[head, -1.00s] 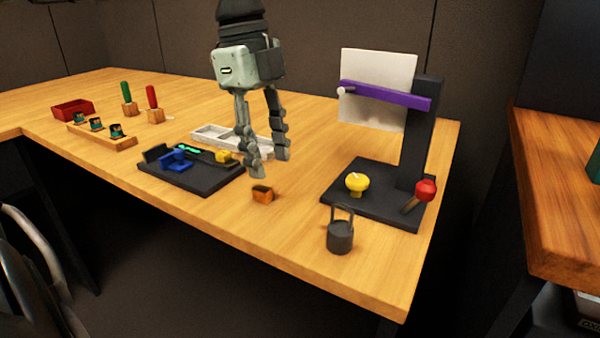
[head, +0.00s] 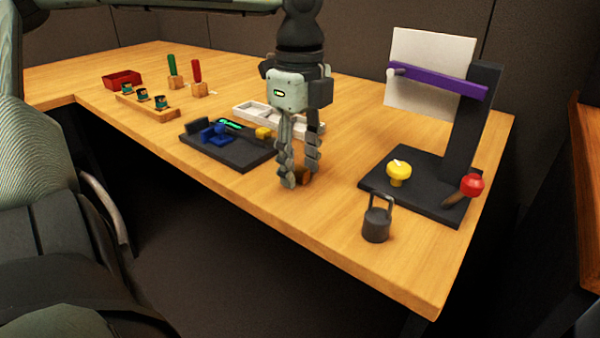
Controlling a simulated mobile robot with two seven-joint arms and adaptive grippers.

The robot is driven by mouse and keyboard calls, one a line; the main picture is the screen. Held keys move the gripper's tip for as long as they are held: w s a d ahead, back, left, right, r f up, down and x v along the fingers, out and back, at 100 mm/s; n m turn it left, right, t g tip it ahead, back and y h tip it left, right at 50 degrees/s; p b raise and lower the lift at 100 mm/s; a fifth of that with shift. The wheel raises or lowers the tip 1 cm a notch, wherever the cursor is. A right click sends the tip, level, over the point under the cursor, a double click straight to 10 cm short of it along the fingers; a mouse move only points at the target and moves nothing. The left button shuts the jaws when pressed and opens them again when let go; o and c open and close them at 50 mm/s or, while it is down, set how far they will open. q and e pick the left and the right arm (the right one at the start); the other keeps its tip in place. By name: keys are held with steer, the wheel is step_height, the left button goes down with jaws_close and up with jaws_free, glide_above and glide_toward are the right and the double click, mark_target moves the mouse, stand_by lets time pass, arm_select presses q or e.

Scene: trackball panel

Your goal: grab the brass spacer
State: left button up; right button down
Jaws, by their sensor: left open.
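The brass spacer (head: 304,176) is a small brown-orange block on the wooden table, in the head view near the table's front edge. My left gripper (head: 300,177) points straight down over it, with its fingers low near the table. The fingers are apart, and the spacer shows partly between and behind them. The near finger hides part of the spacer, and I cannot tell whether either finger touches it. My right gripper is not in view.
A dark tray (head: 232,154) with blue and yellow parts lies left, a white compartment tray (head: 245,114) behind. To the right stand a dark weight with a handle (head: 376,226) and a black stand (head: 465,140) with yellow and red knobs. A red bin (head: 122,80) is far left.

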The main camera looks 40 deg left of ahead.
arm_select(q)
jaws_close()
